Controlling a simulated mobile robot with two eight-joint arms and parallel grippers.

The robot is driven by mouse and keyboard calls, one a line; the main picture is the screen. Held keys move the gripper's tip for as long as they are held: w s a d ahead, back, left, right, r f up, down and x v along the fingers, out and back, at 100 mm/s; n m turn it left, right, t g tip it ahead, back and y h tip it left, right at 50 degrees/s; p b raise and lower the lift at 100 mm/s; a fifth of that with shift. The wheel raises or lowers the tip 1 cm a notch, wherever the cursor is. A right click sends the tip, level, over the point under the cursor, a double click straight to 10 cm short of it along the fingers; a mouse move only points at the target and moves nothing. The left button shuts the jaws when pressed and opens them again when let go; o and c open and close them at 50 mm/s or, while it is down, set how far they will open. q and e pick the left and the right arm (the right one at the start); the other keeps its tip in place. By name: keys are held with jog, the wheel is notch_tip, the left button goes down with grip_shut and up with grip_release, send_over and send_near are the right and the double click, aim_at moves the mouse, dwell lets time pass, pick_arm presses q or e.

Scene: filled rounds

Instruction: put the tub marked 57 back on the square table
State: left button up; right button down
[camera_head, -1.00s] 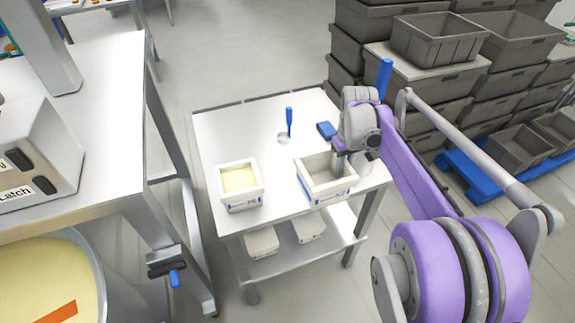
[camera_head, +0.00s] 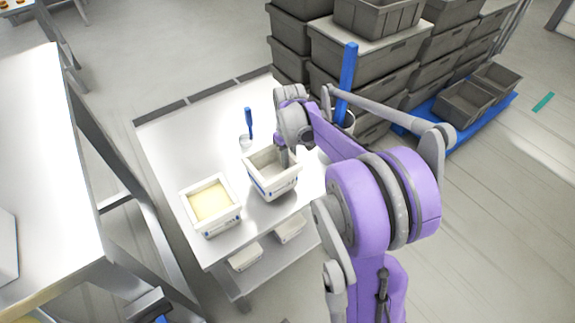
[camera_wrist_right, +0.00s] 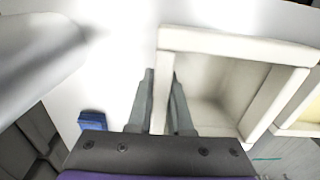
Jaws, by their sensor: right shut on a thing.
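An open white tub (camera_head: 272,184), empty inside, is at the small metal table (camera_head: 165,150); its label is too small to read. My right gripper (camera_head: 284,158) is shut on its wall. In the right wrist view the fingers (camera_wrist_right: 163,78) straddle the wall of the tub (camera_wrist_right: 225,42), one inside and one outside. I cannot tell whether its base touches the tabletop. A second white tub (camera_head: 212,228) with pale yellow filling stands to its left on the table. My left gripper is out of view.
A blue-handled tool (camera_head: 249,125) stands behind the tubs. Two white tubs sit on the lower shelf, one at left (camera_head: 245,257). A larger table (camera_head: 45,150) is at left. Grey crates (camera_head: 365,65) are stacked behind.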

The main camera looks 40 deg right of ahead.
jog(key=shift+f, duration=1.3)
jog(key=shift+f, duration=0.2)
jog(key=c, duration=0.8)
grip_release()
jog(key=shift+c, duration=0.2)
jog(key=shift+r, duration=0.1)
